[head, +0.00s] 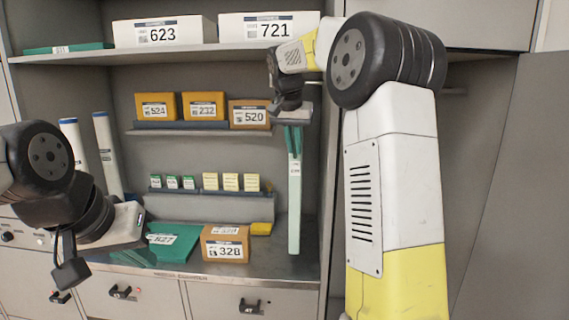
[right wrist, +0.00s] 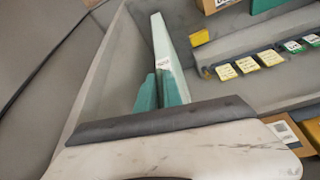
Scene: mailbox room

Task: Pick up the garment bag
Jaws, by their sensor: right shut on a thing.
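A teal packet (head: 175,243) and a cardboard box marked 328 (head: 225,243) lie on the counter (head: 270,265). Boxes, including one marked 520 (head: 249,114), stand on the middle shelf. Two white tubes (head: 107,150) lean at left. A grey panel (head: 510,180) stands at right.

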